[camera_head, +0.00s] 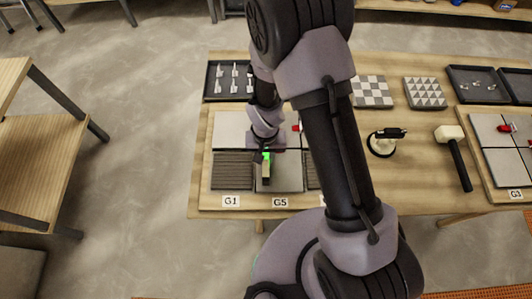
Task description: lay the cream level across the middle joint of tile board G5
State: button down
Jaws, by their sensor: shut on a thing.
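My gripper (264,153) is over the boards at the left part of the table, shut on the cream level (266,172). The level is small, with a bright green patch at its upper end, and points toward the front edge. It is over the left part of a plain grey tile (288,178) behind the G5 label (280,202). I cannot tell whether it touches the tile. My arm and gripper hide much of tile board G5 (262,203), including most of its middle joint.
A ribbed dark tile (233,170) lies left, behind the G1 label (231,201). A black tray with light pieces (233,80) stands behind. Right of my arm are a black-and-cream tool (385,141), a mallet (452,145) and board G3 (490,188). A wooden shelf unit (45,130) stands left.

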jog(key=shift+f, duration=0.5)
jog(key=shift+f+b, duration=0.2)
jog(key=shift+b, duration=0.1)
jog(key=c, duration=1.2)
grip_release()
notch_tip(320, 180, up, 17)
jog(key=p, duration=0.5)
jog(key=s+d+r+m+t+y+b, duration=0.1)
jog(key=s+d+r+m+t+b, duration=0.15)
jog(key=d+r+b, duration=0.45)
jog(key=s+d+r+m+t+y+b, duration=0.1)
jog(key=s+r+t+b, duration=0.2)
jog(key=s, duration=0.6)
notch_tip(320, 180, up, 3)
jog(key=shift+s+d+r+b, duration=0.25)
jog(key=shift+d+b, duration=0.1)
jog(key=shift+b, duration=0.85)
